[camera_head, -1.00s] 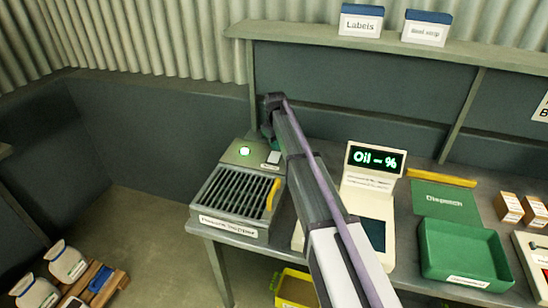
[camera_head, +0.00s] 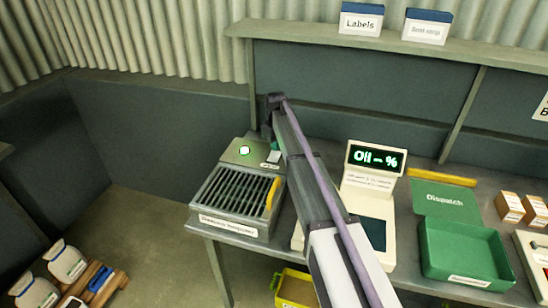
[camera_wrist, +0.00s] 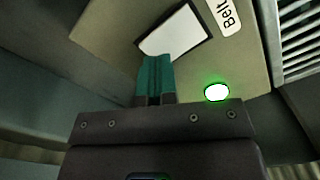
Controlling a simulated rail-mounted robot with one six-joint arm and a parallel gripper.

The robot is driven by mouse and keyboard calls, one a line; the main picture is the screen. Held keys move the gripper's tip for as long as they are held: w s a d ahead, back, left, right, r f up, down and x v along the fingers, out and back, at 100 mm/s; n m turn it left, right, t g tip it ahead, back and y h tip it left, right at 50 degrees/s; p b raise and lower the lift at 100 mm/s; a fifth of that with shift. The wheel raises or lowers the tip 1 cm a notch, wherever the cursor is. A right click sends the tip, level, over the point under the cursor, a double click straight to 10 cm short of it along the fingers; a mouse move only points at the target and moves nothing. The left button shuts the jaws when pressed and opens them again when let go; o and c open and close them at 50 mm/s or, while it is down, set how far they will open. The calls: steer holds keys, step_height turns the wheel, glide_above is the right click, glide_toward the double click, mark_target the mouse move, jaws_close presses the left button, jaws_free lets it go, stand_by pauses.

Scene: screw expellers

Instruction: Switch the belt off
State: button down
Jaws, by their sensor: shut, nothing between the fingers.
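The belt machine (camera_head: 212,207) stands at the left end of the bench, with a slatted bed and a yellow handle (camera_head: 272,194). Its back panel (camera_head: 236,157) carries a lit green lamp (camera_head: 244,150) and a pale switch plate (camera_head: 273,157). In the wrist view the lamp (camera_wrist: 216,92) glows green beside the white, dark-edged switch plate (camera_wrist: 176,30) and the "Belt" label (camera_wrist: 224,14). My gripper (camera_wrist: 157,62) is shut and empty, its teal fingertips overlapping the lower edge of the plate. I cannot tell whether they touch it.
A scale (camera_head: 370,190) reading "Oil – %" stands right of the machine, partly behind my arm. A green dispatch tray (camera_head: 462,250) and small boxes (camera_head: 510,207) lie further right. A raised shelf (camera_head: 310,32) runs along the back. A yellow bin (camera_head: 293,290) is below the bench.

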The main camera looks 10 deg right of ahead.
steer(key=shift+f+b, duration=0.95)
steer(key=shift+f, duration=0.05)
stand_by(0.3)
step_height(320, 180, up, 7)
steer(key=p, duration=0.7)
steer(key=shift+r, duration=0.15)
